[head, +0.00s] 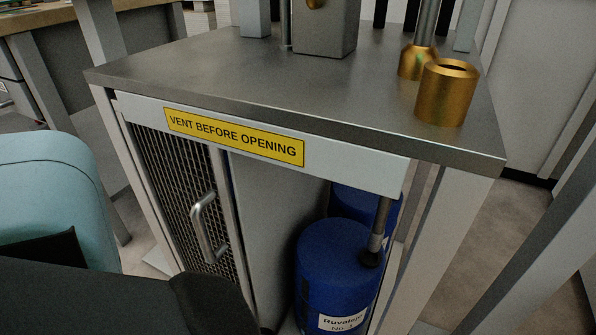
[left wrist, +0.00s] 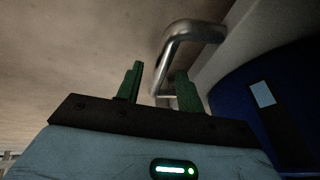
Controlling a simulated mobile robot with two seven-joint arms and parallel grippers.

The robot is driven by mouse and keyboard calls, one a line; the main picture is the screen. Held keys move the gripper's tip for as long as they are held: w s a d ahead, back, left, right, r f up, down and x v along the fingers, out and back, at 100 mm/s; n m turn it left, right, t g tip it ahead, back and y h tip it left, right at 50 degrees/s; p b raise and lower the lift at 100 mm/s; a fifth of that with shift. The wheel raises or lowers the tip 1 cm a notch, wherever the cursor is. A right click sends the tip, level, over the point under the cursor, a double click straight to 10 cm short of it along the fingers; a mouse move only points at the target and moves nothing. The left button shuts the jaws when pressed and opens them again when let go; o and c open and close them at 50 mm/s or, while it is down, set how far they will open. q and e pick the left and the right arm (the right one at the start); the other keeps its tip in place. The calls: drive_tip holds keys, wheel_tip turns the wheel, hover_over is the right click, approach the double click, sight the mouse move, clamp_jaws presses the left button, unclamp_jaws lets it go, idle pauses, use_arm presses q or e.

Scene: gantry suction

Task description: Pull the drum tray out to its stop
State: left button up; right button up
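Two blue drums stand inside the open right bay of the cabinet in the head view: a front drum (head: 335,250) with a white label, and a rear drum (head: 360,203) partly hidden behind it. A blue drum (left wrist: 245,100) also shows in the left wrist view. There, a bent metal handle (left wrist: 178,48) is fixed to a pale panel, which may be the tray front. My left gripper (left wrist: 160,80) has its green fingers apart, with the handle's bend between or just beyond them; contact is unclear. The tray is mostly hidden in the head view. My right gripper is out of view.
The steel cabinet top (head: 260,75) carries brass fittings (head: 447,92) and posts. A yellow warning label (head: 234,136) is on the front rail. A mesh door (head: 175,180) with its own handle (head: 206,228) is left of the bay. A dark rod (head: 378,232) hangs at the front drum.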

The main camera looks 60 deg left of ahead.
use_arm(q)
clamp_jaws()
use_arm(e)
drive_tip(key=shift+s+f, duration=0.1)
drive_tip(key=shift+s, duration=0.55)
